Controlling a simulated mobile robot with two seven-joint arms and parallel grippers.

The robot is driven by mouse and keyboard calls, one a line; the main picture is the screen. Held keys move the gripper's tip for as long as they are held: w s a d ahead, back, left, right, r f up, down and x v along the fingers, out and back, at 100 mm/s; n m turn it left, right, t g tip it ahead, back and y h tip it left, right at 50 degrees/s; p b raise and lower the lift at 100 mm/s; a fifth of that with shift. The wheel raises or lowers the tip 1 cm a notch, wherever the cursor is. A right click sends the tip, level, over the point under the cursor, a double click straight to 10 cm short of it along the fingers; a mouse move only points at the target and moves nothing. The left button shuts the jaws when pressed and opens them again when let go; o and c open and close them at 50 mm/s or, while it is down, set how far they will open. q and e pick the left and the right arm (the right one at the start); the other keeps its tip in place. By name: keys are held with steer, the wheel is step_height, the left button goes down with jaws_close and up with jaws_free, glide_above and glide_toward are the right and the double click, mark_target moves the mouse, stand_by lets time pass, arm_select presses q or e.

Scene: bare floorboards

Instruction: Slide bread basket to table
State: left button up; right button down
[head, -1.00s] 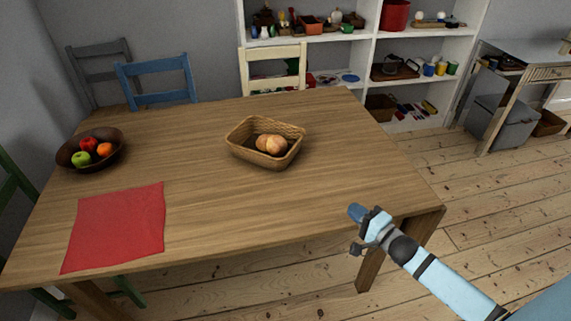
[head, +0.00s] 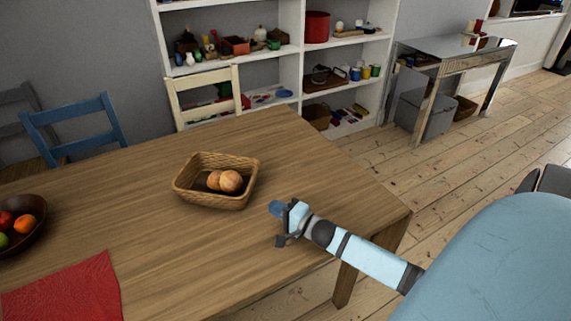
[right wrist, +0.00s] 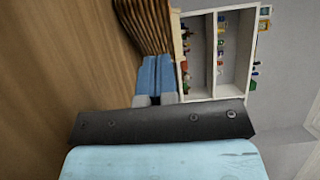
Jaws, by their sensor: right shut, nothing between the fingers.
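The wicker bread basket (head: 216,199) stands upright on the wooden table (head: 150,250) with bread rolls (head: 225,181) inside. My right gripper (head: 276,209) is above the table, to the right of the basket and a little nearer to me, with a gap between them in the head view. In the right wrist view its blue fingers (right wrist: 156,78) are closed together, with nothing between them, and point toward the basket's woven side (right wrist: 146,24). My left gripper is not in view.
A dark fruit bowl (head: 36,232) and a red cloth (head: 66,290) lie at the table's left. A blue chair (head: 75,115) and a cream chair (head: 205,82) stand behind it. White shelves (head: 292,60) are beyond. Tabletop between basket and right edge is clear.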

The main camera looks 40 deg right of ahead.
mark_target(228, 200)
steer(key=x, duration=0.4)
steer(key=shift+w+a, duration=0.25)
steer(key=shift+a, duration=0.3)
steer(key=shift+w+a, duration=0.3)
steer(key=shift+a, duration=0.25)
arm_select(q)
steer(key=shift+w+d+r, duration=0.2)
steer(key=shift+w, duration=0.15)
arm_select(e)
steer(key=shift+w+a, duration=0.35)
steer(key=shift+a, duration=0.25)
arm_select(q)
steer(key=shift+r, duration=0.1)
arm_select(e)
steer(key=w+a+p, duration=0.2)
steer(key=a, duration=0.1)
steer(key=shift+w+a+r, duration=0.1)
steer(key=shift+a+r, duration=0.05)
steer(key=shift+a, duration=0.1)
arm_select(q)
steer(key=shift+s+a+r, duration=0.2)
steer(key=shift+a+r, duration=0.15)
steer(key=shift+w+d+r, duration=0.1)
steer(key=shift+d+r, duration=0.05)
